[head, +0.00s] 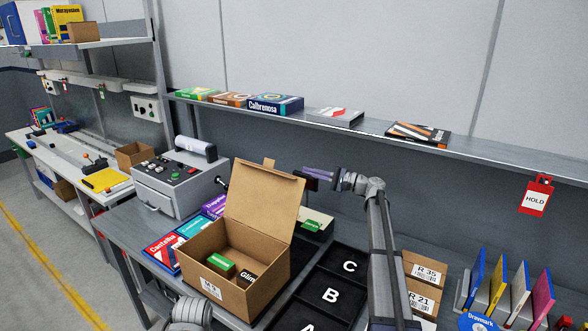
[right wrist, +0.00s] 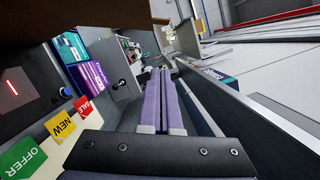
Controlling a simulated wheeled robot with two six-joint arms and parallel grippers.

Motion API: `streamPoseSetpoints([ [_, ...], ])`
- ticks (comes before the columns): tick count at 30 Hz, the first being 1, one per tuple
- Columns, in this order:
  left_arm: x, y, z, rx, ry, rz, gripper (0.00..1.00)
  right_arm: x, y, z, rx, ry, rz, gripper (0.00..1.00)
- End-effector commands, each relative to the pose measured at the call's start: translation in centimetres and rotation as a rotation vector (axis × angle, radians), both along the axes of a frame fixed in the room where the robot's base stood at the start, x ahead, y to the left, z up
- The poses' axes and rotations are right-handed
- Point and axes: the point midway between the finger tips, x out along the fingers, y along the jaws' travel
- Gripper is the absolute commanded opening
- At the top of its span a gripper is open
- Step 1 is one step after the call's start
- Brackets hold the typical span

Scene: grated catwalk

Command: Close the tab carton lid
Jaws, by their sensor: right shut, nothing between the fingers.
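The brown tab carton (head: 232,284) stands on the grey workbench with its lid (head: 262,200) raised, leaning slightly back. The small tab (head: 268,163) sticks up from the lid's top edge. Inside the carton lie a green box (head: 221,264) and a dark box (head: 245,277). My right gripper (head: 308,172) is just right of the lid's upper right corner, fingers pointing left. In the head view I cannot tell whether it touches the lid. In the right wrist view its purple fingers (right wrist: 160,75) are together and empty. My left gripper is out of view.
A grey control box (head: 178,184) stands left behind the carton, with flat boxes (head: 170,250) beside it. A black lettered tray (head: 330,296) lies to the right. A shelf (head: 350,127) with several boxes runs behind. Small cartons (head: 424,285) stand farther right.

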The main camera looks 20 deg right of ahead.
Motion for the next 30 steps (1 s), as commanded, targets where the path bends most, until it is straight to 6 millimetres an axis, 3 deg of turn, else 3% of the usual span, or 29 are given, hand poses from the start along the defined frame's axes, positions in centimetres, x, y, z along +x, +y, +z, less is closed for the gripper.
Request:
streamPoseSetpoints([
  [14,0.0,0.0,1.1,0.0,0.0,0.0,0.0,5.9,7.2,1.1,-0.001,-0.001,0.003,0.0],
  [19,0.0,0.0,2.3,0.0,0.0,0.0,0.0,4.0,8.9,2.3,-0.001,-0.001,0.001,0.0],
  [30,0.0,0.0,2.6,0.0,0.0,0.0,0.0,3.4,9.8,2.6,0.0,0.0,0.001,0.0],
])
